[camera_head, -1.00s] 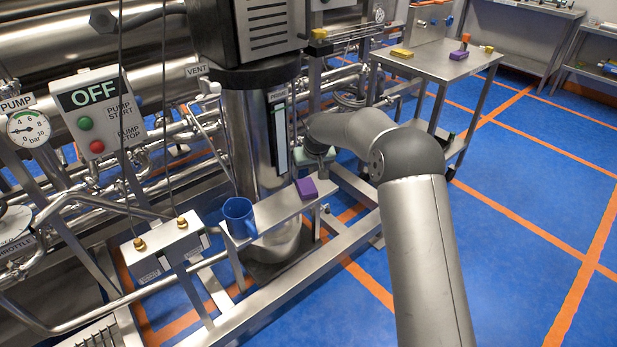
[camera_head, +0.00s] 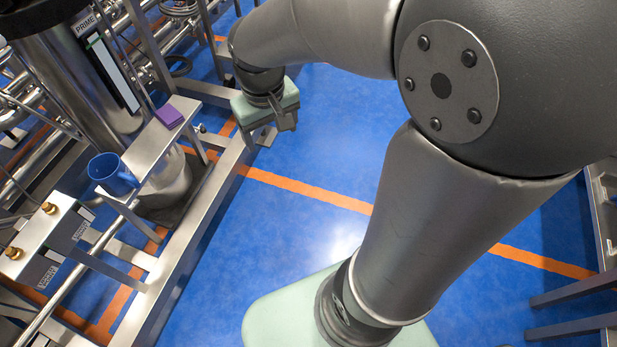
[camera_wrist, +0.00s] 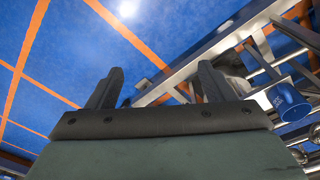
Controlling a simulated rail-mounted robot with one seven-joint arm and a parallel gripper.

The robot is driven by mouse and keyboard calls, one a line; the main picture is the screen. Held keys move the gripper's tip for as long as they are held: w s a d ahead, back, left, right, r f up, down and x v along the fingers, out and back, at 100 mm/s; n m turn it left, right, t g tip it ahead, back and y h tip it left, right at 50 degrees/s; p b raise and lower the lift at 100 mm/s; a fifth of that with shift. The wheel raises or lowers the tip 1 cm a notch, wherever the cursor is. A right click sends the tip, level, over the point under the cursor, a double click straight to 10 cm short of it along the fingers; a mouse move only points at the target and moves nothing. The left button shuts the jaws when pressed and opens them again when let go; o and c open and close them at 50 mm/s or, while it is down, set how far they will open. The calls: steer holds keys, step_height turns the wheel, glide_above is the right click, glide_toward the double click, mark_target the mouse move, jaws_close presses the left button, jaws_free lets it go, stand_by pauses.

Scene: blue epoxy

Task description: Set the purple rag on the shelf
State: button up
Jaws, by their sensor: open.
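The purple rag (camera_head: 169,115) is a small folded block lying flat near the far end of a narrow metal shelf (camera_head: 148,152). My gripper (camera_head: 278,128) hangs to the right of the shelf, apart from the rag, over the frame rail and blue floor. In the wrist view my gripper (camera_wrist: 157,88) has its two dark fingers wide apart with nothing between them. The rag is not clearly seen in the wrist view.
A steel column (camera_head: 85,75) stands close behind the shelf. A box with brass fittings (camera_head: 42,238) is at the lower left. A frame rail (camera_head: 200,220) runs below the shelf. Blue floor (camera_head: 310,230) is open to the right. Metal furniture (camera_head: 600,220) stands at the right edge.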

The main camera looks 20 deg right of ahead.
steer(key=s+d+f+m+g, duration=0.1)
steer(key=s+d+f, duration=0.1)
steer(key=s, duration=1)
steer(key=shift+s+d+f, duration=0.15)
steer(key=shift+s+d, duration=0.1)
steer(key=shift+s, duration=0.05)
